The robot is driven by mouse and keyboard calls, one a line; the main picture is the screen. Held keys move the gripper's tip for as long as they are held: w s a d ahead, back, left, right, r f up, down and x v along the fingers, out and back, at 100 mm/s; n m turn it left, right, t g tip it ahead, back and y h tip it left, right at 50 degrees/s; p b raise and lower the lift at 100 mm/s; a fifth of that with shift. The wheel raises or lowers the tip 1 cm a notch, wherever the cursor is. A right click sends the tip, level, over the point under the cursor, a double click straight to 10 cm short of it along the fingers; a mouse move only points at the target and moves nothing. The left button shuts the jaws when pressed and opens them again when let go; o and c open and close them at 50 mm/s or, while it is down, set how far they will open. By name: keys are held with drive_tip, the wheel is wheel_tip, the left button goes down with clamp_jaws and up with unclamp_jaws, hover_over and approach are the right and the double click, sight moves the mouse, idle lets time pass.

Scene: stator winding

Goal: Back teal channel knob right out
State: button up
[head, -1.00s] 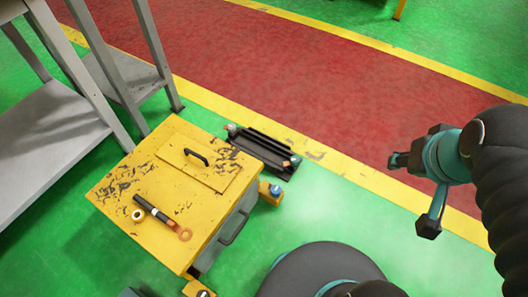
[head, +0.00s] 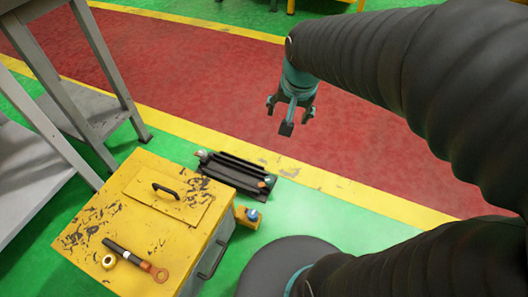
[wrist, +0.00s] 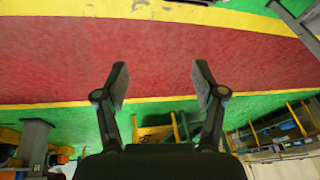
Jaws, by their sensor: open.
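A black ribbed channel fixture (head: 237,172) lies on the green floor behind the yellow cabinet. A blue knob (head: 252,214) sits on a yellow block at the cabinet's right side. My gripper (head: 290,113) is open and empty, high over the red lane, up and right of the fixture. In the wrist view its fingers (wrist: 161,82) are spread with only floor between them; no knob shows there.
The yellow cabinet (head: 88,219) holds a black rod (head: 127,252) with a copper ring end and a brass ring (head: 108,262) on top. A grey metal table (head: 42,155) stands at left. The red lane (head: 180,70) is clear.

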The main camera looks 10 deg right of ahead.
drive_tip(key=w+f+m+g, duration=0.1)
drive_tip(key=w+f+m, duration=0.3)
drive_tip(key=w+f, duration=0.45)
drive_tip(key=m+g, duration=0.3)
drive_tip(key=m, duration=0.5)
hover_over(269, 180)
wheel_tip(269, 180, down, 33)
wheel_tip(269, 180, down, 14)
drive_tip(key=shift+w+d+f+p, duration=0.1)
drive_tip(key=shift+w+f+p, duration=0.1)
drive_tip(key=shift+p, duration=0.15)
drive_tip(key=shift+c, duration=0.2)
drive_tip(key=shift+s, duration=0.1)
drive_tip(key=c, duration=1.1)
